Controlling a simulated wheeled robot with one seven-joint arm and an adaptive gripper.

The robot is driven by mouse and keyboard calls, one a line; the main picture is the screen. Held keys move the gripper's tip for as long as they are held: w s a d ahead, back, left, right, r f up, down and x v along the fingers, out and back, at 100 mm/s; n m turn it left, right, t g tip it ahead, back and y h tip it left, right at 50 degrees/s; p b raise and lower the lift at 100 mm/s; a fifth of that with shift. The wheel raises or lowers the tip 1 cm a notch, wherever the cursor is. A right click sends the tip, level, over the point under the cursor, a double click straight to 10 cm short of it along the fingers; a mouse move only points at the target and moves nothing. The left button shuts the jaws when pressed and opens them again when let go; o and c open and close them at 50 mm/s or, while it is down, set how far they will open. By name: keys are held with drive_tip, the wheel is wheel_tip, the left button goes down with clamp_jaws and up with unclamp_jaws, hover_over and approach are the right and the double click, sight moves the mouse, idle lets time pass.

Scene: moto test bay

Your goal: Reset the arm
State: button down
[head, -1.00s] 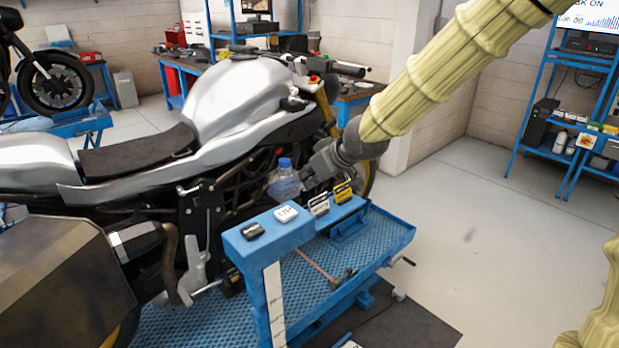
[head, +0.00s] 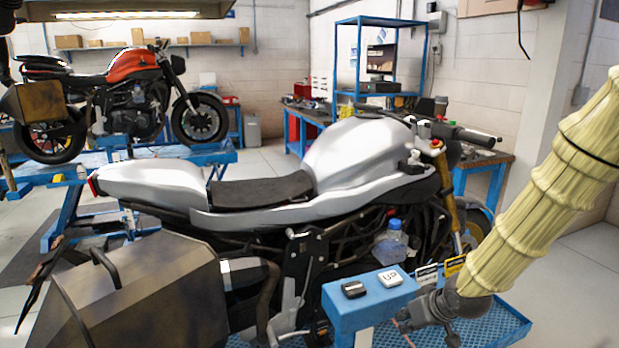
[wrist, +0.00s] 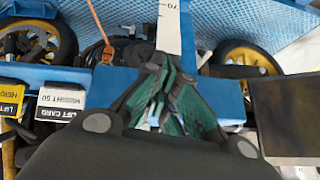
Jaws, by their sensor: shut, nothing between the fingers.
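My arm, in a pale yellow ribbed sleeve, comes in from the right of the head view. My gripper (head: 451,336) hangs at its end in front of the blue ledge (head: 368,309) beside the silver motorcycle (head: 352,153). In the wrist view the fingers of my gripper (wrist: 160,108) have green inner pads and are together, with nothing held. They are over the blue ledge (wrist: 110,84), near a white ruler strip (wrist: 170,30). I cannot tell whether they touch it.
A water bottle (head: 391,245) stands behind the ledge. A dark side case (head: 140,300) sticks out at the left. The floor at right (head: 575,275) is clear.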

drive_tip(key=s+a+f+m+g, duration=0.1)
drive_tip(key=s+f, duration=0.3)
drive_tip(key=f, duration=0.2)
drive_tip(key=s+f+g, duration=0.1)
drive_tip(key=s+f, duration=0.2)
drive_tip(key=f, duration=0.4)
drive_tip(key=s+f+m+g+h, duration=0.1)
drive_tip(key=s+f+g, duration=0.1)
drive_tip(key=s+f, duration=0.8)
drive_tip(key=s+f+m+g+h+b, duration=0.1)
drive_tip(key=s+f+g+h, duration=0.1)
drive_tip(key=s+f, duration=0.9)
drive_tip(key=s, duration=0.9)
drive_tip(key=shift+d+f, duration=0.15)
drive_tip(key=shift+f, duration=0.1)
